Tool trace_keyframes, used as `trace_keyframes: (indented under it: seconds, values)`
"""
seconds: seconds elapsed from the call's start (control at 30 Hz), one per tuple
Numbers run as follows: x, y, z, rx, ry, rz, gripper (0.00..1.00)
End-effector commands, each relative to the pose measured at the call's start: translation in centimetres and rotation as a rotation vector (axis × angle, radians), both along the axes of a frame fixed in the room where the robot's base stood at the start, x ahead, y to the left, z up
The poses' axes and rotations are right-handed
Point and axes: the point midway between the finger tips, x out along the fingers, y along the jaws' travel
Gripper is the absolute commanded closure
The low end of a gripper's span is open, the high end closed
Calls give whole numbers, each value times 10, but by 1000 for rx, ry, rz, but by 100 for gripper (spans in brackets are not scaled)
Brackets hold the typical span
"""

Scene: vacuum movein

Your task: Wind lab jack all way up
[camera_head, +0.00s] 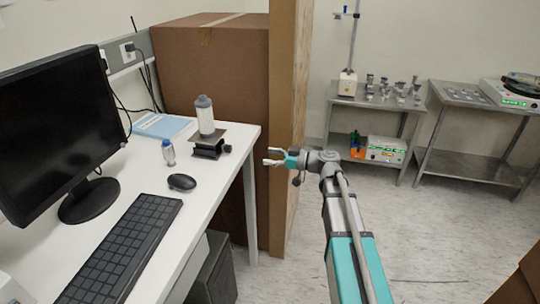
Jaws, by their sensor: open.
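The lab jack (208,147) stands near the right end of the white desk, with a dark top plate and a dark body. It looks low, with little height between plate and base. A dark knob (227,149) shows on its right side. A bottle with a grey cap (205,115) stands upright on its plate. My gripper (272,157) is open and empty, to the right of the jack and apart from it, past the desk's right edge. Its fingers point left toward the jack.
A small vial (168,152), a mouse (182,182), a keyboard (122,247), a monitor (62,125) and a blue booklet (160,126) are on the desk (150,280). A large cardboard box (210,65) stands behind the desk. Steel tables (375,100) stand at the back right. Open floor lies between.

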Motion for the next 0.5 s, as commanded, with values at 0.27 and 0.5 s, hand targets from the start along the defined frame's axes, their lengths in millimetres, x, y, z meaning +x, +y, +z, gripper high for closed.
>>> trace_keyframes:
  seconds: [0.27,0.5]
  values:
    - [-28,11,-34,-124,200,21,24]
    - [-72,13,-86,-335,529,-23,24]
